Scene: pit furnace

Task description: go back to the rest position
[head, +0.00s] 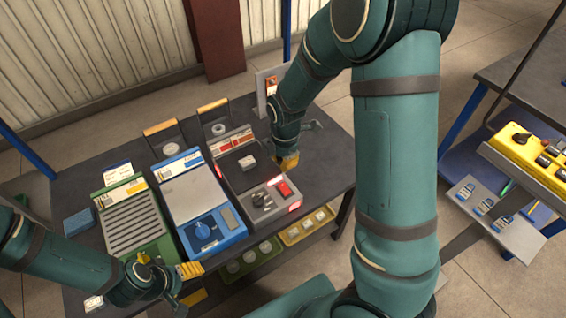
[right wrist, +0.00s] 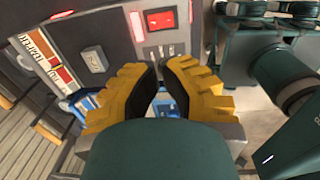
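My right gripper (head: 288,161) hangs over the right part of the dark workbench (head: 325,140), beside the grey unit with red switches (head: 262,195). The same unit shows beyond the fingers in that view (right wrist: 112,45). My left gripper (head: 178,280) is at the lower left, near the front edge of the bench by the green unit. Its fingers are partly hidden, and how far they are apart is unclear.
A green ribbed unit (head: 133,218) and a blue unit with a knob (head: 193,190) stand on the bench. At right, a yellow box (head: 530,150) lies on another table. A red post (head: 215,40) stands behind.

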